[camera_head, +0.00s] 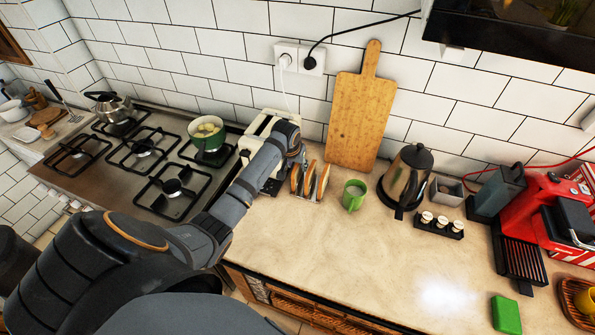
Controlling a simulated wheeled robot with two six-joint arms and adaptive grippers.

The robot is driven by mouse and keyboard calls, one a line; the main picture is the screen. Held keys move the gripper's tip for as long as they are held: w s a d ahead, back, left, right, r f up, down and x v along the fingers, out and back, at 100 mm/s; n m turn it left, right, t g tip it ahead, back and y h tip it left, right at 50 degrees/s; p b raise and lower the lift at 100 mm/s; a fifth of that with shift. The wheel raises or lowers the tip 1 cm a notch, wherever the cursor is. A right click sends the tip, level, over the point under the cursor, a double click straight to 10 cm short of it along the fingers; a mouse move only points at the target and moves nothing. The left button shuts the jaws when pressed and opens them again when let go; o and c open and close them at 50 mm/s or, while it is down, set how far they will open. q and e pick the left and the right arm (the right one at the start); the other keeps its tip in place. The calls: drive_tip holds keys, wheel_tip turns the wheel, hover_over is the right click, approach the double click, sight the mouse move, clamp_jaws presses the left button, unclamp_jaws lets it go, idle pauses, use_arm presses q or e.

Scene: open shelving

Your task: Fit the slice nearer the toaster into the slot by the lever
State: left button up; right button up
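The cream toaster (262,121) stands against the tiled wall, right of the stove. My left arm crosses in front of it and hides much of its body, including most of the slots; I cannot make out the lever. Bread slices stand upright in a small rack just right of the toaster. The slice nearer the toaster (296,179) is at the rack's left; another slice (323,182) is at its right. My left gripper (300,156) is above the left end of the rack, beside the toaster. Its fingers are too small and dark to read. My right gripper is out of view.
A green mug (353,195) and a kettle (407,177) stand right of the rack. A cutting board (361,112) leans on the wall behind. A pot (207,135) sits on the stove (98,182) to the left. The front counter (340,255) is clear.

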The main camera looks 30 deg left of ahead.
use_arm(q)
drive_tip(key=shift+x, duration=1.1)
drive_tip(key=shift+f, duration=0.2)
clamp_jaws()
